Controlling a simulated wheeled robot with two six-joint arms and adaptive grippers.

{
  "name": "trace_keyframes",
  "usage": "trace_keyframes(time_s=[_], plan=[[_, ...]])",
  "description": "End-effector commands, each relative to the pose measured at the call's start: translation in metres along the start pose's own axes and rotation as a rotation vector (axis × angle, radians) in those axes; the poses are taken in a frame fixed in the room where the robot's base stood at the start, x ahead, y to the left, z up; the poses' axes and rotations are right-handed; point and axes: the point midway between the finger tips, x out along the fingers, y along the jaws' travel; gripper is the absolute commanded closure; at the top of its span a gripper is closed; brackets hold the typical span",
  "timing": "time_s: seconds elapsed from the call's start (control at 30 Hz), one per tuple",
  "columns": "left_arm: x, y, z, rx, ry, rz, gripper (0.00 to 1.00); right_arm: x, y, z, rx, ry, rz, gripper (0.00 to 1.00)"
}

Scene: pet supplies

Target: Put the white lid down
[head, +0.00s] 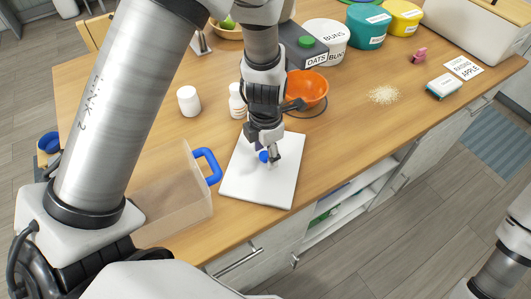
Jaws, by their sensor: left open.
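The white lid (258,188) is a flat, square white panel with a blue knob (263,156). It appears to lie flat on the wooden counter, close to the front edge. My left gripper (270,161) points down over the lid, with its fingers open right at the blue knob. The fingers partly hide the knob, and I cannot tell whether they touch it. My right gripper is out of the picture; only part of that arm shows at the lower right.
A clear bin (172,203) with a blue handle (209,165) stands just left of the lid. White bottles (188,101), an orange bowl (309,87) and a grey oats box (296,45) stand behind. Spilled grains (383,95) lie to the right. The counter (350,130) right of the lid is clear.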

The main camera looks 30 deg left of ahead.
Motion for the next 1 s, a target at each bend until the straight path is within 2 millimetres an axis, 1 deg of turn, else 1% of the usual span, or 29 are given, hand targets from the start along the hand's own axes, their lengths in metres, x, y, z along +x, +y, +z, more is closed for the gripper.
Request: trace_keyframes(time_s=[0.03, 0.3, 0.43, 0.5, 0.6, 1.0], plan=[[-0.011, 0.001, 0.001, 0.001, -0.005, 0.003, 0.44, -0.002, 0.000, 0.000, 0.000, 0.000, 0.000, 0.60], [-0.080, 0.001, 0.001, 0.001, -0.006, 0.004, 0.44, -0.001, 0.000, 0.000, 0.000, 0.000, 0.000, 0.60], [-0.101, 0.000, 0.001, 0.000, -0.004, 0.002, 0.44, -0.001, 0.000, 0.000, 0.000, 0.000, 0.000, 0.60], [-0.107, 0.000, 0.000, 0.001, -0.002, 0.002, 0.44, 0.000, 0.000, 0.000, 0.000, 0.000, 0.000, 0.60], [-0.110, 0.000, 0.000, 0.000, 0.000, 0.001, 0.44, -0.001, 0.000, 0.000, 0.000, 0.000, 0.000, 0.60], [-0.109, 0.000, 0.000, 0.000, 0.000, 0.001, 0.44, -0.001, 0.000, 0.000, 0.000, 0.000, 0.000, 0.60]])
